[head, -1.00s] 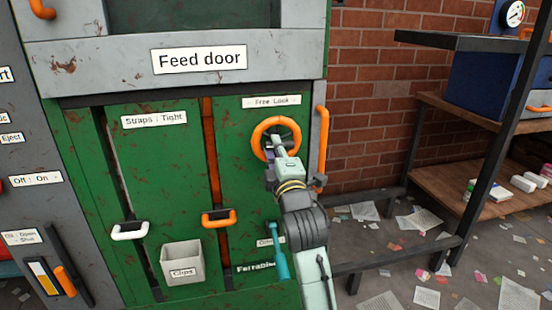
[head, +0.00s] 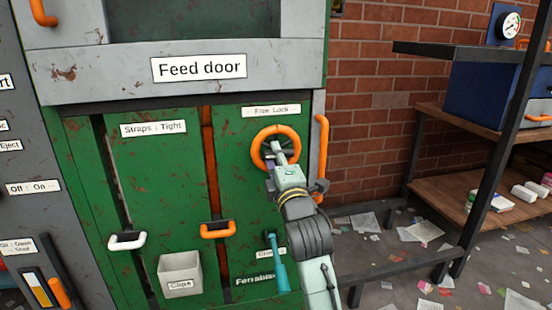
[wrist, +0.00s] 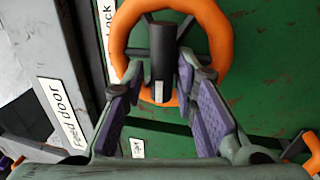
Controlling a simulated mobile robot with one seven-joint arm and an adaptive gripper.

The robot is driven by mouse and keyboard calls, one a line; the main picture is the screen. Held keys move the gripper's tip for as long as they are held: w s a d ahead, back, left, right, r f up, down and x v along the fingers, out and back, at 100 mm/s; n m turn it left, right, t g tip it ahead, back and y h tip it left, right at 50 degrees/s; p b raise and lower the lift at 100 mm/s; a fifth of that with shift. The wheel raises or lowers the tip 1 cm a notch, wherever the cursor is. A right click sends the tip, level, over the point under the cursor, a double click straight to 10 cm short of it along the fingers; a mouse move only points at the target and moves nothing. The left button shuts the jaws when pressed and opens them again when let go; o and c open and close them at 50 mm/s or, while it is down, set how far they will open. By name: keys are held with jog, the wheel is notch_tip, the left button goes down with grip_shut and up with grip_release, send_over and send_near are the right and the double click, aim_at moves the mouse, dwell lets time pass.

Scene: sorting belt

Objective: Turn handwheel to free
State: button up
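The handwheel (head: 258,151) has an orange rim and dark spokes. It is mounted on the green door under a "Free Lock" label (head: 271,111). In the wrist view the orange rim (wrist: 218,38) arches over the top, and a dark cylindrical part (wrist: 162,72) stands out from the wheel toward me. My gripper (head: 279,155) is in front of the wheel's lower middle. In the wrist view its purple-padded fingers (wrist: 162,85) are apart, one on each side of the dark cylinder. Gaps seem to show beside it; contact at the tips is unclear.
An orange upright handle (head: 322,146) is right of the wheel. A teal lever (head: 277,262) hangs below it. An orange pull handle (head: 218,230) and a grey clips bin (head: 180,272) are on the door at left. A dark-framed shelf (head: 440,150) stands at right.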

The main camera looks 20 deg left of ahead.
jog(key=shift+f, duration=0.1)
jog(key=v, duration=1.2)
